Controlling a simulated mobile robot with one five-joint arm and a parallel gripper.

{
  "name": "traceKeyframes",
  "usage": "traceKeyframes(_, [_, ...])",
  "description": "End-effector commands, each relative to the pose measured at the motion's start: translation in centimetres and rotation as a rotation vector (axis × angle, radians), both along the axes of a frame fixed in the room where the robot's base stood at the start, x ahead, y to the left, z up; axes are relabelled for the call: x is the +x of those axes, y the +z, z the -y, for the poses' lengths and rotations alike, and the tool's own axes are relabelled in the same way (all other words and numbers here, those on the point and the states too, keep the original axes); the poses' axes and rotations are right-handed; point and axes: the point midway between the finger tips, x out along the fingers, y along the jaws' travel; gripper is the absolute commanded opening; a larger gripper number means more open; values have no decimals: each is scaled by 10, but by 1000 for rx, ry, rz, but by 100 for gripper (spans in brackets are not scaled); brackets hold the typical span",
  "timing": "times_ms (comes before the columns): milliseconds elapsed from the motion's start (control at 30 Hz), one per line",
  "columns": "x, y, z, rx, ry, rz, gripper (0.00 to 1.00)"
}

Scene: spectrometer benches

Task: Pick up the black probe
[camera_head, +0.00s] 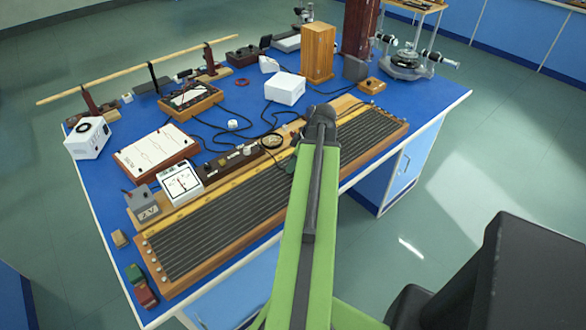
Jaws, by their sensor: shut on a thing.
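My green arm reaches up the middle of the picture over the blue bench, and its dark far joint is above the wooden board with long wires (190,235). My gripper's jaws do not show clearly; the arm seems to cover them. A small dark shape shows against the arm's left edge, over the board. I cannot tell whether it is part of my gripper or the black probe. I cannot pick out the black probe for certain anywhere on the bench.
A long wooden rod (140,67) lies across the back. Floor is open on the right.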

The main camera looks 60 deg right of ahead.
Motion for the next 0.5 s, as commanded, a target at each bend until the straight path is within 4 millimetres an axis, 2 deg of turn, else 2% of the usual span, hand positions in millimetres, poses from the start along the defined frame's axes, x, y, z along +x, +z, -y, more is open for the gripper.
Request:
traceKeyframes(333, [0, 1, 0, 0, 1, 0, 0])
traceKeyframes(500, [0, 12, 0, 0, 1, 0, 0])
